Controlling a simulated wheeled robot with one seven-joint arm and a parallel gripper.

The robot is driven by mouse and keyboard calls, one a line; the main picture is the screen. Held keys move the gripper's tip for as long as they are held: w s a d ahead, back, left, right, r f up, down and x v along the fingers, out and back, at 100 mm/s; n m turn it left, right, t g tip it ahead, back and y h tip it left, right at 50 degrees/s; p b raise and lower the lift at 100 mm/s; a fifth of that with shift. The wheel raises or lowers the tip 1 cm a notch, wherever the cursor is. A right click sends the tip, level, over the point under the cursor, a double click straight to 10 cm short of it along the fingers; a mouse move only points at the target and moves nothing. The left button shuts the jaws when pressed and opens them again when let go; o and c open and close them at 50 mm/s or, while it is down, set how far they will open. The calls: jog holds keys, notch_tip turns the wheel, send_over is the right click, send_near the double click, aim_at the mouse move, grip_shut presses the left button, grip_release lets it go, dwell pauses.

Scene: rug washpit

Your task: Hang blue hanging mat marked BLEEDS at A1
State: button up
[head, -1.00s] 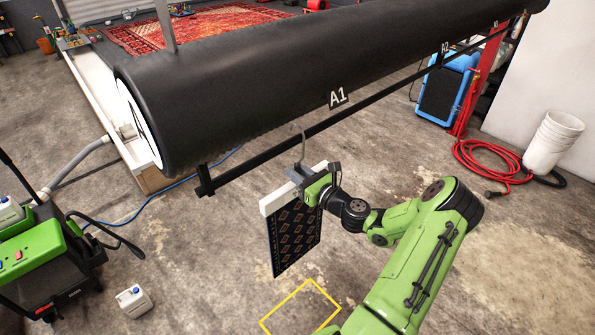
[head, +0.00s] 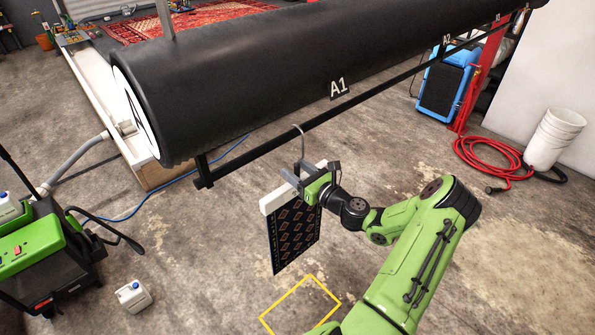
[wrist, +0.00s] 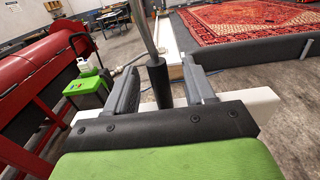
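The hanging mat (head: 295,235) is dark navy with rust-coloured motifs and hangs upright from a white bar (head: 270,203). No BLEEDS marking is readable. Its grey hook (head: 300,135) rises to the black rail below the A1 label (head: 339,88); its curved top appears to lie over the rail (head: 260,153), though contact is unclear. My gripper (head: 290,174) is at the hook's stem, just above the white bar. In the wrist view, its fingers (wrist: 160,88) stand apart, with the dark grip on the stem (wrist: 158,78) between them and gaps on both sides.
A large black roller (head: 240,75) lies above the rail. A green machine (head: 35,245) and white jug (head: 133,296) stand at left. A yellow floor outline (head: 300,305) lies below the mat. Red hose (head: 490,160) and white buckets (head: 553,140) are at right.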

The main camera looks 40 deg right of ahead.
jog(key=shift+f, duration=0.1)
jog(key=shift+s, duration=0.45)
jog(key=s, duration=1.5)
jog(key=shift+d+b, duration=0.2)
jog(key=shift+b, duration=0.25)
jog(key=shift+w, duration=0.15)
